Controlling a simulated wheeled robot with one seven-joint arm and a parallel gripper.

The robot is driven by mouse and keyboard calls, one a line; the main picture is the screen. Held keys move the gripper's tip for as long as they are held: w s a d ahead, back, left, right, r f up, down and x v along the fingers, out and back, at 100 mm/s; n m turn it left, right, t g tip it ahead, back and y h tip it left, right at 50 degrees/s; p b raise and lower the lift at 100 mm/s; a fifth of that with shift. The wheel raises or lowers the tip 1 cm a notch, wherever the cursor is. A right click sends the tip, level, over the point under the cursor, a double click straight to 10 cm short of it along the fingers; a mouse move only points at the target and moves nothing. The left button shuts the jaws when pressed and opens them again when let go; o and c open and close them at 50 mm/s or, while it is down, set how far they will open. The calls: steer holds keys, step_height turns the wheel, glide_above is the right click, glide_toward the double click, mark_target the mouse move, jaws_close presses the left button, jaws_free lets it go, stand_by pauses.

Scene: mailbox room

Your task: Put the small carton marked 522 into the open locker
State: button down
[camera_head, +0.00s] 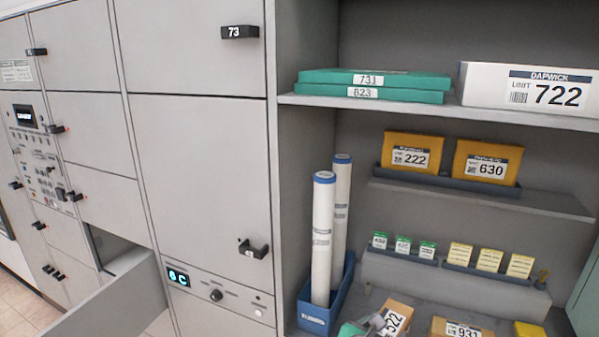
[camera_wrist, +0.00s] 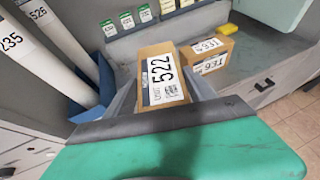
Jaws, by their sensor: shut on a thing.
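The small brown carton marked 522 (camera_head: 396,318) is at the bottom of the head view. It also shows in the wrist view (camera_wrist: 160,66), label facing the camera. My gripper (camera_head: 368,326), partly cut off by the head view's lower edge, is shut on the carton. In the wrist view its grey fingers (camera_wrist: 161,92) lie along the carton's two sides. The open locker (camera_head: 108,246) is low at the left of the head view, with its grey door (camera_head: 118,302) standing out toward the camera. Most of its inside is hidden.
A brown carton marked 931 (camera_head: 462,328) sits right of the held carton. A blue bin (camera_head: 322,318) with two white tubes stands at its left. Shelves above hold yellow cartons (camera_head: 410,151), green packets (camera_head: 375,84) and a white box marked 722 (camera_head: 530,88).

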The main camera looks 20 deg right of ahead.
steer(key=w+a+n+t+y, duration=0.2)
steer(key=w+a, duration=0.4)
steer(key=a, duration=0.3)
steer(key=w+a+r+n+t+y, duration=0.1)
steer(key=w+a+n+t+y, duration=0.2)
steer(key=a, duration=0.7)
steer(key=w+n+y, duration=0.1)
steer(key=w+n, duration=0.1)
steer(key=w, duration=0.1)
steer(key=shift+w+r+n+y, duration=0.2)
steer(key=shift+n+y, duration=0.2)
steer(key=shift+a, duration=0.1)
